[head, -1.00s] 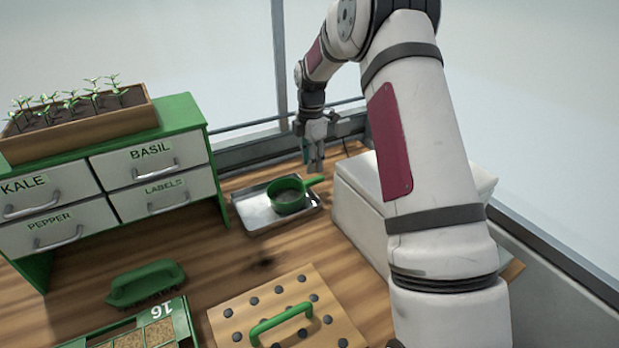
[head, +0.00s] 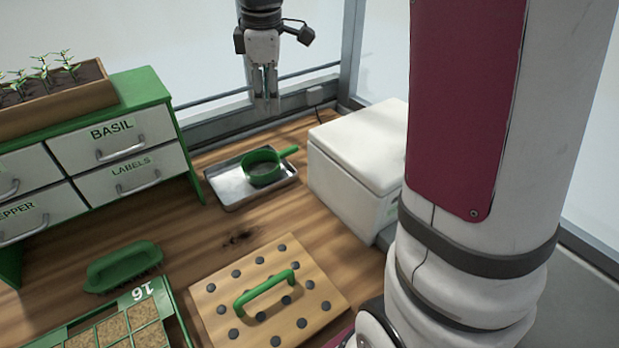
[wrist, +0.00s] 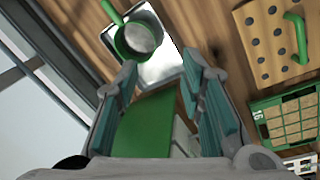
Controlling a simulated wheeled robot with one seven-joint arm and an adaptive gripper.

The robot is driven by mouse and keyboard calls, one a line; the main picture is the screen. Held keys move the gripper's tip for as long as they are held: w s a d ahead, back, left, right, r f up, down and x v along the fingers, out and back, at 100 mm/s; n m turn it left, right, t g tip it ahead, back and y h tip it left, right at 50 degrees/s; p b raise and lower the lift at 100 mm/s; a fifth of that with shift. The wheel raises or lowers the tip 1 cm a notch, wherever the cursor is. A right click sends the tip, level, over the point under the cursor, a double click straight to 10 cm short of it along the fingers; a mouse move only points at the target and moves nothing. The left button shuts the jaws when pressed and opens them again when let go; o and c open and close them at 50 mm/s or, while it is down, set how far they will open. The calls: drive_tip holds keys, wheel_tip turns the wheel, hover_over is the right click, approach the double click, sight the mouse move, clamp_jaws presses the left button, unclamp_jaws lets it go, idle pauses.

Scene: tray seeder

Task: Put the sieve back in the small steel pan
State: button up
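The sieve (head: 263,168) is green with a round bowl and a short handle. It sits in the small steel pan (head: 229,194), a shallow rectangular tray on the bench, with its handle reaching over the pan's right edge in the head view. In the wrist view the sieve (wrist: 137,37) and the bare steel of the pan (wrist: 165,66) lie beyond my fingertips. My gripper (head: 265,103) hangs above and behind the pan, pointing down, apart from the sieve. In the wrist view its fingers (wrist: 163,75) are spread with nothing between them.
A drawer cabinet (head: 125,155) with a seedling box stands left of the pan. A white lidded box (head: 350,165) stands right. In front are a green brush (head: 124,265), a dibber board (head: 215,297) with a green handle and a seed tray (head: 170,310). Bare wood lies between.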

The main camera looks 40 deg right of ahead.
drive_tip(key=s+a+m+t, duration=0.1)
drive_tip(key=s+a+m, duration=0.1)
drive_tip(key=s, duration=0.6)
drive_tip(key=s+a+m+t, duration=0.1)
drive_tip(key=s+a+m, duration=0.2)
drive_tip(key=s, duration=0.6)
drive_tip(key=s+a+m+t, duration=0.1)
drive_tip(key=s+a+m, duration=0.2)
drive_tip(key=s+m, duration=0.3)
drive_tip(key=s, duration=0.2)
drive_tip(key=shift+s+a+r+y, duration=0.2)
drive_tip(key=shift+s+r+y, duration=0.1)
drive_tip(key=shift+r+y, duration=0.1)
